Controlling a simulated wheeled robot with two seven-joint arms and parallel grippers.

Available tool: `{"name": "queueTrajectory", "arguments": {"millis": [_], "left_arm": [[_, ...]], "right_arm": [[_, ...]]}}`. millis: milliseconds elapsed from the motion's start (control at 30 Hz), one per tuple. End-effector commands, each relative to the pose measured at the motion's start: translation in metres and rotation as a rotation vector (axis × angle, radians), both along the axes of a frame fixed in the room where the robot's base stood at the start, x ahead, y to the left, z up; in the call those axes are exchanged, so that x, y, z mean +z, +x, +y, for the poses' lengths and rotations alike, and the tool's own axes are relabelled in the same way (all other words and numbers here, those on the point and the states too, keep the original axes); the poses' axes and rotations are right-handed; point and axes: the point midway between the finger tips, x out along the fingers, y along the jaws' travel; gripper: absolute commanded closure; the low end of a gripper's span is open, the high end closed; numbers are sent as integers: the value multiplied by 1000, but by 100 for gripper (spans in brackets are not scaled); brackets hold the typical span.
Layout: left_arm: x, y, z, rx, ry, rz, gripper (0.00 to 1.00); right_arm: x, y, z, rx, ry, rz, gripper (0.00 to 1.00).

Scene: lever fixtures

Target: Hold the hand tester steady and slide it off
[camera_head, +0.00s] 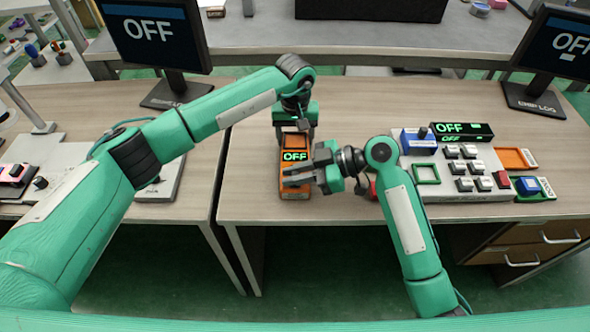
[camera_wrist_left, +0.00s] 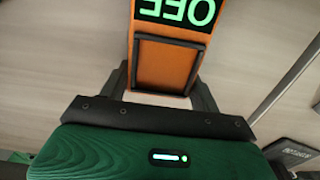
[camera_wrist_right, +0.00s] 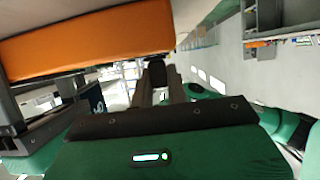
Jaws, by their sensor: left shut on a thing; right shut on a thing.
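The orange hand tester (camera_head: 294,192) lies on the table, with a green lit OFF on its dark display (camera_head: 295,156). My left gripper (camera_head: 296,134) is shut across its far end. In the left wrist view the fingers flank the orange body (camera_wrist_left: 186,68). My right gripper (camera_head: 288,176) reaches over the near part from the right, just below the display. In the right wrist view its fingers are shut on a small dark knob (camera_wrist_right: 156,72) beside the orange body (camera_wrist_right: 90,42). The fingers hide most of the knob and its track.
To the right stands a grey panel (camera_head: 465,195) with several switches, a blue box (camera_head: 418,141) and a display reading OFF. Orange (camera_head: 512,159) and green trays lie beyond it. Monitors (camera_head: 155,35) reading OFF stand left and right.

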Motion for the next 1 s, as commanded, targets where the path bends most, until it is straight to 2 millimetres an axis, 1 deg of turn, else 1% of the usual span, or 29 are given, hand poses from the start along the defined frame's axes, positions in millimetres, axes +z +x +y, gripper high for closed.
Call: {"name": "queueTrajectory", "arguments": {"millis": [33, 67, 100, 167, 433, 567, 667, 900, 1000], "left_arm": [[0, 3, 3, 6, 3, -6, 64], [0, 3, 3, 6, 3, -7, 64], [0, 3, 3, 6, 3, -7, 64], [0, 3, 3, 6, 2, -6, 64], [0, 2, 2, 4, 2, -4, 64], [0, 2, 2, 3, 2, -4, 64], [-1, 2, 2, 3, 2, -3, 64], [-1, 1, 1, 3, 2, -3, 64], [-1, 1, 1, 3, 1, -3, 64]], "right_arm": [[0, -3, 1, 9, 1, 3, 100], [0, -3, 1, 9, 1, 3, 81], [0, -3, 1, 10, 1, 3, 73], [0, -3, 1, 9, 1, 3, 62], [0, -2, 0, 6, 1, 1, 62], [3, -1, -8, 5, -1, 1, 62], [9, -1, -23, 5, -3, 0, 62], [28, -1, -71, 4, -4, 2, 62], [36, -1, -87, 5, -3, 1, 62]]}}
